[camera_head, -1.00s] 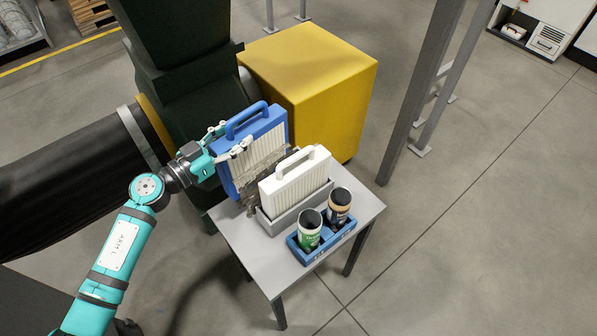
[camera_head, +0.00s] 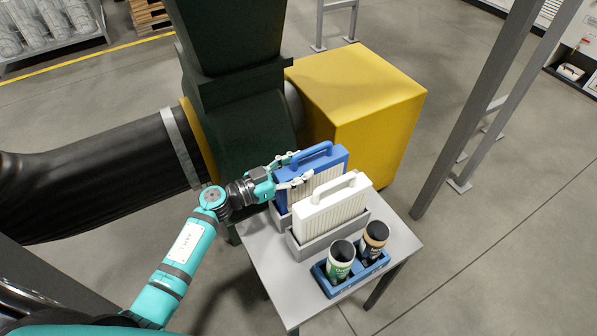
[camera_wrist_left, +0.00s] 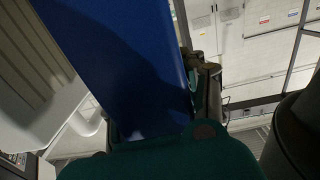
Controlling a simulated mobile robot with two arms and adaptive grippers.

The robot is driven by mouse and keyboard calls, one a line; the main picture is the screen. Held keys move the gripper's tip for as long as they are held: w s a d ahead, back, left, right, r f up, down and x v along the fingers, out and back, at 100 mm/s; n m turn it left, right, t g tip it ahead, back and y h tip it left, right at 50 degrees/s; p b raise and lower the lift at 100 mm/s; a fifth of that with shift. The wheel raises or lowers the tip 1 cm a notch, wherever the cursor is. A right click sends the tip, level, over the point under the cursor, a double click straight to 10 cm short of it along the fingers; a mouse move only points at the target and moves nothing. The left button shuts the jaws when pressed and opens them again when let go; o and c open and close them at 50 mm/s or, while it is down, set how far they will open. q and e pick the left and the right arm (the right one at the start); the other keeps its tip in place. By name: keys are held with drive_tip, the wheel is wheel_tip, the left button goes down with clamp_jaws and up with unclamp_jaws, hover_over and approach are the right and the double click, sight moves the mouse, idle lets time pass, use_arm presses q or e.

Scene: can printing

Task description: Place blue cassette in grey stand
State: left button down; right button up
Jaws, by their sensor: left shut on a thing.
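The blue cassette (camera_head: 318,165) is upright behind the white cassette, with its handle on top. My left gripper (camera_head: 301,169) is shut on its near left edge, one finger on each side. Its lower end is at a grey stand (camera_head: 283,224) on the small table and appears to be inside it; the white cassette hides most of that base. In the left wrist view the blue cassette (camera_wrist_left: 120,60) fills the middle, between the fingers. My right gripper is not in view.
The white cassette (camera_head: 333,208) stands in a grey holder (camera_head: 309,249) just in front. A blue tray (camera_head: 352,283) with two cans is at the table's right front corner. The grey table (camera_head: 268,270) is bare at front left. A yellow box (camera_head: 365,100) stands behind.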

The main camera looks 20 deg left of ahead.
use_arm(q)
drive_tip(key=shift+f, duration=0.35)
drive_tip(key=c, duration=0.7)
unclamp_jaws()
drive_tip(key=shift+f, duration=0.15)
drive_tip(key=shift+r, duration=0.2)
drive_tip(key=b+v, duration=0.1)
drive_tip(key=v, duration=0.9)
drive_tip(key=shift+s+a+f, duration=0.1)
drive_tip(key=shift+s+a, duration=0.05)
drive_tip(key=shift+s, duration=0.1)
drive_tip(key=shift+b+v, duration=0.3)
drive_tip(key=shift+v, duration=0.45)
